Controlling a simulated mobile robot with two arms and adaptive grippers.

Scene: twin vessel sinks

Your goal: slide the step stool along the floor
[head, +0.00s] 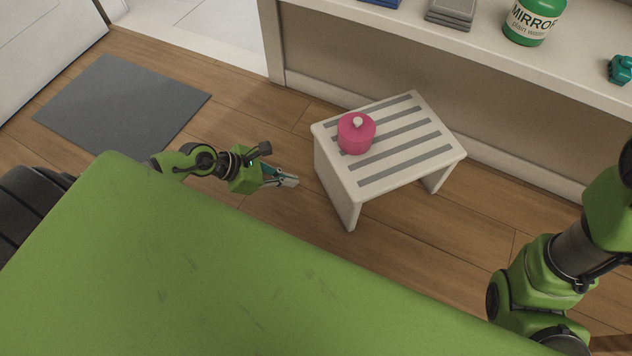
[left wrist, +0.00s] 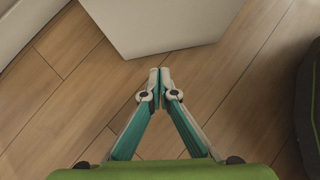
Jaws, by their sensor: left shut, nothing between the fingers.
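The step stool (head: 412,165) is white with grey strips on its top and stands upright on the wooden floor. A pink lidded pot (head: 356,133) with a pale knob sits on its top, toward the left side. My left gripper (head: 294,181) is shut and empty, low beside the stool's left side panel, with a small gap to it. In the left wrist view the closed fingertips (left wrist: 160,72) point at the lower edge of the white stool panel (left wrist: 160,22) and appear just short of it. My right arm shows at the right, but its gripper is out of view.
A counter (head: 450,40) runs along the back above a recess, holding a green bottle (head: 536,20), grey folded cloths (head: 452,12) and a small teal object (head: 620,70). A grey mat (head: 122,107) lies at the left. Bare floor (head: 440,235) shows in front and right of the stool.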

